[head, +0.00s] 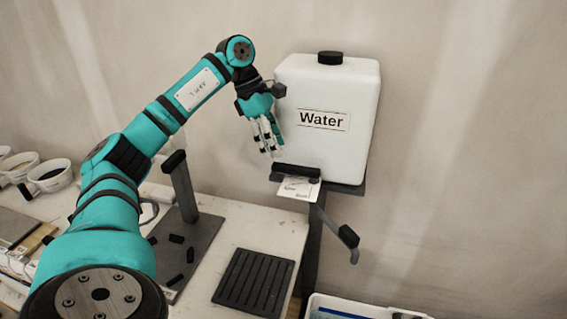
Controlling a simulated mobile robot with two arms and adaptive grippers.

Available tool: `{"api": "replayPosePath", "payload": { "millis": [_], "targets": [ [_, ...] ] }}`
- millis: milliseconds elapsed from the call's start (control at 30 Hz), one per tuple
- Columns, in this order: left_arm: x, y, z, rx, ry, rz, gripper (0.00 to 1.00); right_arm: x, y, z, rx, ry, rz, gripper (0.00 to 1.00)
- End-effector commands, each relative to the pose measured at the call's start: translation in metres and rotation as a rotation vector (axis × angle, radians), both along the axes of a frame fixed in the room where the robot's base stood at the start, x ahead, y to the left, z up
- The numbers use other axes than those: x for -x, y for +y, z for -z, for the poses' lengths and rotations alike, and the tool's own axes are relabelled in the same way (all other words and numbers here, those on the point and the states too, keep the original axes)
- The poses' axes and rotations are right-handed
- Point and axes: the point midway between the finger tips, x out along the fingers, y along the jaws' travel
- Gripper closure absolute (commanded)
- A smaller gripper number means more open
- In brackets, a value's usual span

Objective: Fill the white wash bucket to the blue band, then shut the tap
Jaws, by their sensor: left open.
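A white water tank (350,150) with a black cap and a "Water" label stands on a dark stand at the right of centre. Below it a grey tap pipe (325,218) slopes down to the right, with a black handle (348,236) near its lower end. No water stream shows at the spout. The white wash bucket (375,305) is at the bottom edge, mostly cut off, with some blue inside its rim; its water level cannot be told. My left gripper (270,147) is open and empty, fingers down, in front of the tank's left side, above a black bar (297,171).
A small printed card (298,188) hangs under the tank. A black ribbed mat (254,282) lies on the white table. A grey plate (185,248) with an upright post and several dark pieces sits left of it. White cups (48,175) stand at the far left.

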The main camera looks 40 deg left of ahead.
Motion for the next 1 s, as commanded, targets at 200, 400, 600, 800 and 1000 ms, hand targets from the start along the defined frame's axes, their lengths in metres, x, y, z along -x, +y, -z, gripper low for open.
{"api": "replayPosePath", "payload": {
  "millis": [200, 400, 600, 800, 1000],
  "targets": [
    [-0.006, -0.013, 0.035, 0.000, 0.003, 0.001, 0.56, -0.001, 0.001, -0.005, -0.001, -0.001, 0.000, 1.00],
    [-0.010, -0.018, 0.049, 0.000, 0.001, 0.000, 0.56, -0.001, 0.004, -0.006, -0.005, -0.001, 0.002, 1.00],
    [-0.010, -0.019, 0.051, 0.000, 0.000, 0.001, 0.56, -0.001, 0.010, -0.006, -0.012, -0.002, 0.004, 1.00],
    [-0.010, -0.019, 0.051, 0.001, -0.001, 0.001, 0.69, -0.002, 0.011, -0.006, -0.013, -0.003, 0.005, 1.00],
    [-0.010, -0.019, 0.051, 0.001, -0.001, 0.001, 0.95, -0.002, 0.009, -0.006, -0.011, -0.004, 0.004, 1.00]
  ]
}}
